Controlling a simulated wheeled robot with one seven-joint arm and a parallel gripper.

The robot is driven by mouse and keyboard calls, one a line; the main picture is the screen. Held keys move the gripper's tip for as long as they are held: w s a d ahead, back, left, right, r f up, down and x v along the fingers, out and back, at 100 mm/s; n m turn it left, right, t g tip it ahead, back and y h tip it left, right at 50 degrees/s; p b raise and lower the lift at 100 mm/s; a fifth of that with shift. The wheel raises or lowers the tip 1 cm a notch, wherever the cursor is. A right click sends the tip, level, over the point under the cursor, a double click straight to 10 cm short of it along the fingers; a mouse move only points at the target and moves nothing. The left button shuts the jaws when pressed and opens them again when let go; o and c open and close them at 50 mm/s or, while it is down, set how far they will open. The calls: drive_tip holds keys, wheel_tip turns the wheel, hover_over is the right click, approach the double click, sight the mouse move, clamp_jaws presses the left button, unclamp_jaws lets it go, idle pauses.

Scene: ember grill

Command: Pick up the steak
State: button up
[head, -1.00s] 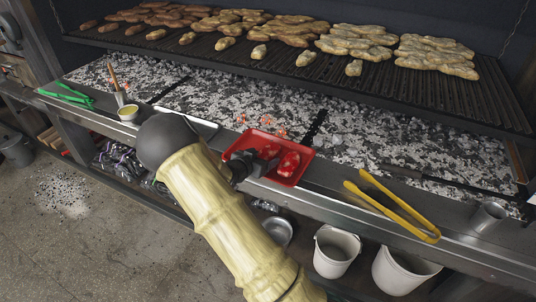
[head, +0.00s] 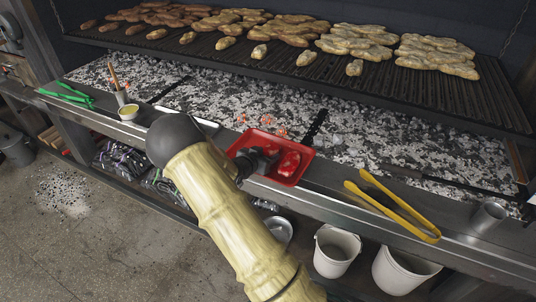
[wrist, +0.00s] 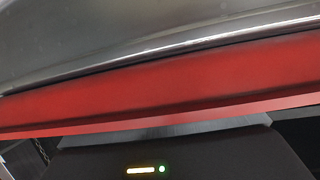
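A red tray (head: 262,137) sits on the metal counter ledge in front of the coals. A red steak (head: 289,163) lies in its right part, and more red meat shows partly behind my gripper. My gripper (head: 268,160) is at the tray's left part, just left of the steak. Its fingers are too small and dark to tell open from shut, or whether they touch meat. In the wrist view a red band, likely the tray wall (wrist: 160,82), fills the middle at very close range. No steak shows there.
Yellow tongs (head: 395,208) lie on the ledge to the right, with a metal cup (head: 488,216) beyond. The loaded grill rack (head: 440,88) hangs above the coals. White buckets (head: 335,252) stand below.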

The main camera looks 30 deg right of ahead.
sight(266, 154)
drive_tip(key=shift+r, duration=0.1)
wheel_tip(266, 154, up, 10)
drive_tip(key=shift+p, duration=0.6)
idle(0.4)
